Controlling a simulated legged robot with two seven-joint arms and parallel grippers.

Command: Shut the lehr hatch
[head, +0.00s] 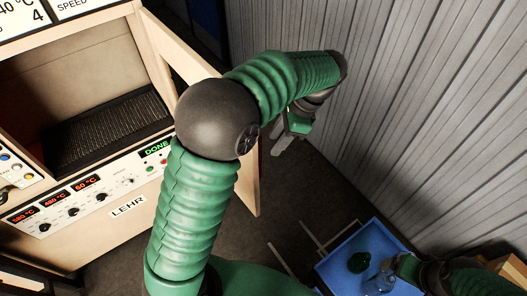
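The lehr (128,208) stands at the left, a pale wooden cabinet with a control panel reading DONE. Its hatch (172,50) is a wooden door hinged on the right side of the opening and stands wide open. My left arm crosses in front and hides much of the hatch. My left gripper (283,142) points down just right of the hatch, beyond its outer edge; I cannot tell whether it touches it or how far its fingers are apart. My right gripper (392,268) is at the lower right by a blue tray; its fingers are unclear.
The lehr chamber shows a dark mesh belt (110,128). A grey corrugated wall (420,110) bounds the right. Dark floor (290,205) lies between.

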